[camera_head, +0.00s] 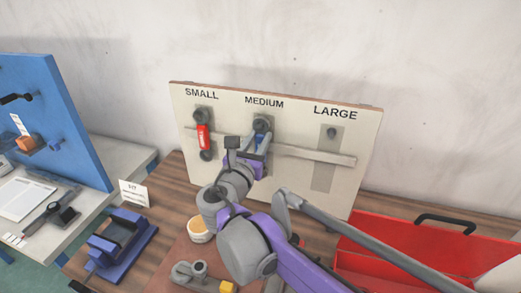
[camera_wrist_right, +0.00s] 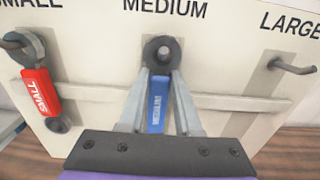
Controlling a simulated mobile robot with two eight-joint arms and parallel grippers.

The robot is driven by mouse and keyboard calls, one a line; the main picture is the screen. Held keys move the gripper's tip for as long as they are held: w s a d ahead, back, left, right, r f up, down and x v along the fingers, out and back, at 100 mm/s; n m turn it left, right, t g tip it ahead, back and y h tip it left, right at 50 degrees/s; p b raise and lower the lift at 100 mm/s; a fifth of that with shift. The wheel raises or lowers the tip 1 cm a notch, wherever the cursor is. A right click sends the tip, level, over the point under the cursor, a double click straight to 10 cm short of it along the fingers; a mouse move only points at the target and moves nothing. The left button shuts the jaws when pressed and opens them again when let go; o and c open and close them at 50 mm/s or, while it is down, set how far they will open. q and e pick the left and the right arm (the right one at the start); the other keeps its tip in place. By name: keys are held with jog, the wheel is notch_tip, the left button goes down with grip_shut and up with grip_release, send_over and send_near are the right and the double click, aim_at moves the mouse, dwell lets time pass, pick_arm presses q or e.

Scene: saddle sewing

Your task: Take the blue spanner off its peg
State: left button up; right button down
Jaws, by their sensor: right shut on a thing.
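The blue spanner (camera_wrist_right: 157,106), marked MEDIUM, hangs upright on the board under the MEDIUM label, with its dark ring end around the peg (camera_wrist_right: 163,52). The spanner also shows in the head view (camera_head: 262,142), partly hidden by my gripper. My right gripper (camera_wrist_right: 159,78) reaches up to the board and is shut on the spanner's handle just below the ring, one finger on each side. In the head view the right gripper (camera_head: 258,146) is partly hidden by its own wrist. My left gripper is not in view.
The red SMALL spanner (camera_wrist_right: 38,91) hangs to the left on the board (camera_head: 350,120). The LARGE peg (camera_wrist_right: 290,65) at the right is empty. A red toolbox (camera_head: 390,275) stands at the lower right. A small tub (camera_head: 200,232) and a blue fixture (camera_head: 118,240) stand on the wooden bench.

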jog(key=shift+s, duration=0.1)
jog(key=shift+s+a+r, duration=0.15)
jog(key=shift+s+a, duration=0.05)
jog(key=shift+s, duration=0.2)
jog(key=shift+s, duration=0.1)
dwell(0.3)
jog(key=shift+s+a+r, duration=0.15)
jog(key=shift+s+a, duration=0.1)
jog(key=shift+s, duration=0.65)
jog(key=shift+s+a, duration=0.1)
jog(key=shift+s, duration=0.05)
jog(key=v, duration=0.6)
jog(key=shift+r+p, duration=0.2)
jog(key=shift+p, duration=0.15)
dwell(0.5)
